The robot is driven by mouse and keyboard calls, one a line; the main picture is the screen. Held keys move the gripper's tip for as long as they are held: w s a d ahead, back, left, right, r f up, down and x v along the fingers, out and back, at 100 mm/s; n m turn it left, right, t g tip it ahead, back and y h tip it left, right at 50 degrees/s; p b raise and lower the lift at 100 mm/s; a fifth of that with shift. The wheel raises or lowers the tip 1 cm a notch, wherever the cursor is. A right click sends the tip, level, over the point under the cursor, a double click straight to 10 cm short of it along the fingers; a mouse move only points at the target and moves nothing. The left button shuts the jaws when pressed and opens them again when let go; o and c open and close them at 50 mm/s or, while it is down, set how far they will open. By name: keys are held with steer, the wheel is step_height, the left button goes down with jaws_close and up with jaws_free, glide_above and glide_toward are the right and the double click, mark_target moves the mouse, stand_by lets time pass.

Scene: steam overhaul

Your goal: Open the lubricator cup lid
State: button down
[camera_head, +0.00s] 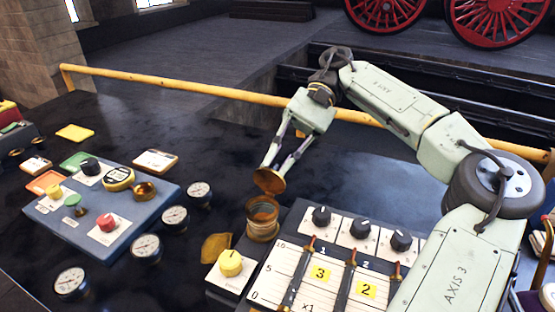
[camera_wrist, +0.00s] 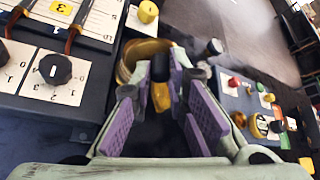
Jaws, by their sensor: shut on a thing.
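The brass lubricator cup (camera_head: 262,219) stands at the left edge of the white control panel, its round mouth showing. A round brass lid (camera_head: 270,182) is tilted above the cup, with a gap at the near side; whether a hinge joins them is hidden. My gripper (camera_head: 268,166) reaches down from behind, its fingertips shut on the lid. In the wrist view the purple-padded fingers (camera_wrist: 160,80) close around a small brass-yellow piece (camera_wrist: 161,97), and the cup's brass rim (camera_wrist: 130,60) shows beyond, partly hidden by the fingers.
A white panel with black knobs (camera_head: 321,216) and slider levers (camera_head: 300,270) lies right of the cup. A yellow knob (camera_head: 230,263) and a brass flap (camera_head: 216,247) are close by. Several gauges (camera_head: 175,217) and a blue-grey box (camera_head: 75,225) lie left. A yellow rail (camera_head: 200,90) runs behind.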

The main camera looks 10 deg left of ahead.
stand_by(0.4)
steer(key=c, duration=1.6)
jaws_free()
steer(key=shift+o, duration=0.2)
